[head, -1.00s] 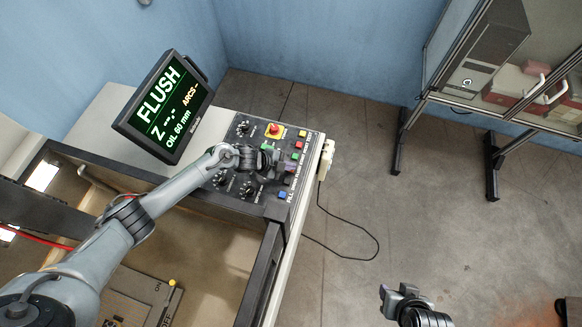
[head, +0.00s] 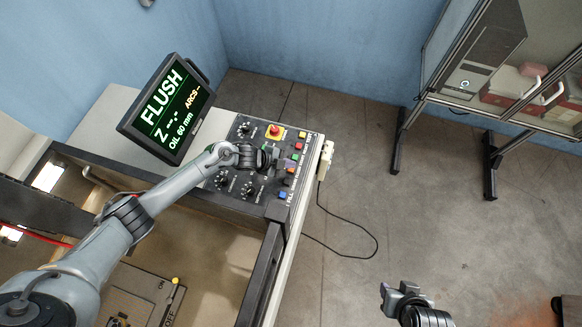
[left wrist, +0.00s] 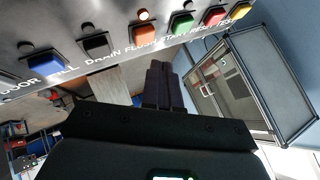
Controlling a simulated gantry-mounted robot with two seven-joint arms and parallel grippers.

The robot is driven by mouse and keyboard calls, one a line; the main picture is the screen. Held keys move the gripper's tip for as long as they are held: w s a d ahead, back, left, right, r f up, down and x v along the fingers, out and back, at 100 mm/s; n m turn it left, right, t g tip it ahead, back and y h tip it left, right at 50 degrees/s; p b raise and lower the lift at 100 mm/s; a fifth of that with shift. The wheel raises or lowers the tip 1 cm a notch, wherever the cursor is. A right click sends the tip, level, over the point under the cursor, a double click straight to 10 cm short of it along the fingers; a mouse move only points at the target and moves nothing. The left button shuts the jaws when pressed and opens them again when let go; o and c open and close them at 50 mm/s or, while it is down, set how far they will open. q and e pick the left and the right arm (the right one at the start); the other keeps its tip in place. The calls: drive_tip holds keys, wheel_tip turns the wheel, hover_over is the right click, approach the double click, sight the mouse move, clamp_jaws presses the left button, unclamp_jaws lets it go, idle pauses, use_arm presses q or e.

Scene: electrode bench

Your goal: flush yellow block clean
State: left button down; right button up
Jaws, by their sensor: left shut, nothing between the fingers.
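No yellow block can be made out in these views. The control panel (head: 235,190) carries a row of coloured buttons. The orange button (left wrist: 144,34) has FLUSH lettered by it, and the small lamp (left wrist: 142,15) beside it glows. The monitor (head: 168,107) reads FLUSH, Z without a value, ARCS and OIL 60 mm. My left gripper (head: 281,160) is shut and empty over the panel, close to the button row. Its closed fingers (left wrist: 159,85) show below the orange button, apart from it. My right gripper (head: 386,290) hangs over the floor; its jaw opening is unclear.
A red emergency stop (head: 274,130) stands on the panel. The open tank (head: 222,252) holds a dark plate with a small yellow knob (head: 175,281), partly behind my left arm. A cable (head: 350,256) trails on the floor. A glazed cabinet (head: 490,105) stands right.

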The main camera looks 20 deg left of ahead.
sight(289, 170)
use_arm(q)
drive_tip(key=shift+r+p, duration=1.4)
drive_tip(key=shift+r, duration=0.6)
